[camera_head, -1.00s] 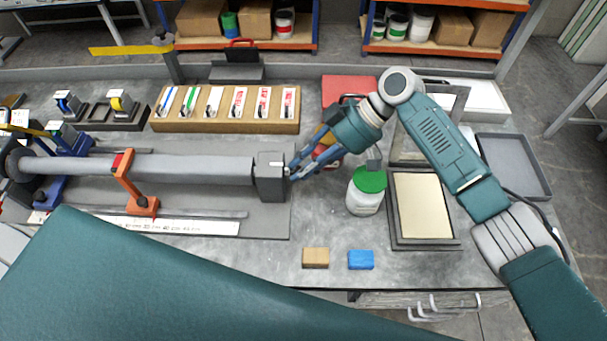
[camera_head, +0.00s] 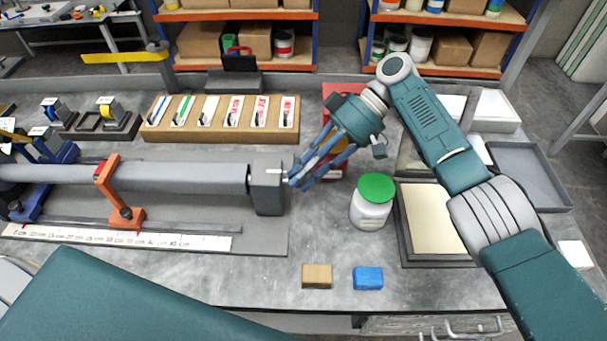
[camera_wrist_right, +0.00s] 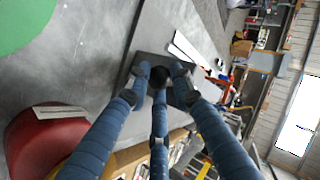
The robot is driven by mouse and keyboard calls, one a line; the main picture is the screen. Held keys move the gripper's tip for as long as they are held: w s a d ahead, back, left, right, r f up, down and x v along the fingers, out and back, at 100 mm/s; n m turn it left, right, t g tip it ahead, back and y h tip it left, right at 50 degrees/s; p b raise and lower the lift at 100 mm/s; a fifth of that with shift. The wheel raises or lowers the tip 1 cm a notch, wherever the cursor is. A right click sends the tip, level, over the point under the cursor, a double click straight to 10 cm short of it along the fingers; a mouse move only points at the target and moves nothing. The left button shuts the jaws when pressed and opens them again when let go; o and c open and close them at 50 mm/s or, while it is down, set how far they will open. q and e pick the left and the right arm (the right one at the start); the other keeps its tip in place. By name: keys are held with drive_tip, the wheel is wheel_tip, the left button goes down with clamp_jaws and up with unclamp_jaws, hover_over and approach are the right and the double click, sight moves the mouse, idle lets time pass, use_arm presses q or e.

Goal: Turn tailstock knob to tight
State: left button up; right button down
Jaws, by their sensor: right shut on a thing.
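The tailstock (camera_head: 268,188) is a dark grey block at the right end of the long grey bar (camera_head: 185,177) on the bench. Its knob (camera_wrist_right: 160,76) shows in the right wrist view as a small dark round piece between my fingers. My right gripper (camera_head: 291,180) is at the tailstock's right face with its blue fingers closed around the knob; it also shows in the right wrist view (camera_wrist_right: 160,82). The fingers hide most of the knob in the head view. My left gripper is out of view.
A white jar with a green lid (camera_head: 373,203) stands close right of the tailstock. A tan block (camera_head: 317,276) and a blue block (camera_head: 368,278) lie near the front edge. An orange clamp (camera_head: 108,190) crosses the bar. A wooden card rack (camera_head: 219,133) stands behind.

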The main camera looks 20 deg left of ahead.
drive_tip(key=c, duration=1.8)
unclamp_jaws()
drive_tip(key=shift+o, duration=0.2)
wheel_tip(320, 180, up, 10)
drive_tip(key=shift+f, duration=0.1)
